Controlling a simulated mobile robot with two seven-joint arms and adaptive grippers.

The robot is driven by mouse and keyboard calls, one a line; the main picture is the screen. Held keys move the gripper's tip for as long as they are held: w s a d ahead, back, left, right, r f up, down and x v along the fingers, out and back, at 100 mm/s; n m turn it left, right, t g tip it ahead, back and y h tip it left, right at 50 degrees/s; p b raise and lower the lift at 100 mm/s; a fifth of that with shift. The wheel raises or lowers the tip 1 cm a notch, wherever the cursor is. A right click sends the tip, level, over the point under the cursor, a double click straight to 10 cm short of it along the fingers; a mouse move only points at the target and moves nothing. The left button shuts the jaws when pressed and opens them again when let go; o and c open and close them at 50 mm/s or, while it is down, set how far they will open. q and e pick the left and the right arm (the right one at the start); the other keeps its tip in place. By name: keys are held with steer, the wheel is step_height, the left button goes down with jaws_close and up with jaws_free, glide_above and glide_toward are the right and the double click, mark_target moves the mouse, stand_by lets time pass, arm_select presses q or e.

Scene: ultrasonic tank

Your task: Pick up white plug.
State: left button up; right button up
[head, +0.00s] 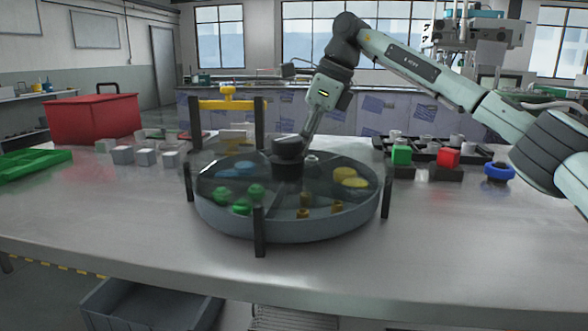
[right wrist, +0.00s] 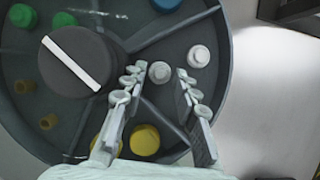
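The round grey tank (head: 230,222) is split into compartments around a black centre knob (head: 287,160). Two white plugs lie in one compartment in the right wrist view: one (right wrist: 159,72) between my right fingertips, the other (right wrist: 198,56) just beyond the right-hand finger. In the head view a small white piece (head: 312,158) shows beside the knob. My right gripper (right wrist: 161,82) is open and empty, pointing down over this compartment; its fingers appear apart from the plugs. In the head view its fingers (head: 303,140) are partly hidden behind the knob. My left gripper is not in view.
Other compartments hold yellow (right wrist: 145,140), green (head: 241,206), blue (head: 236,169) and brownish (head: 304,212) pieces. Dark posts (head: 260,232) stand around the tank. A red toolbox (head: 93,118), white-grey blocks (head: 145,157) and a green tray (head: 35,163) lie left; a dark rack (head: 428,172) is right.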

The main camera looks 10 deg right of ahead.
steer(key=shift+w+a+f, duration=0.1)
steer(key=shift+a+f, duration=0.1)
steer(key=shift+f, duration=0.3)
steer(key=c, duration=0.4)
steer(key=shift+r, duration=0.1)
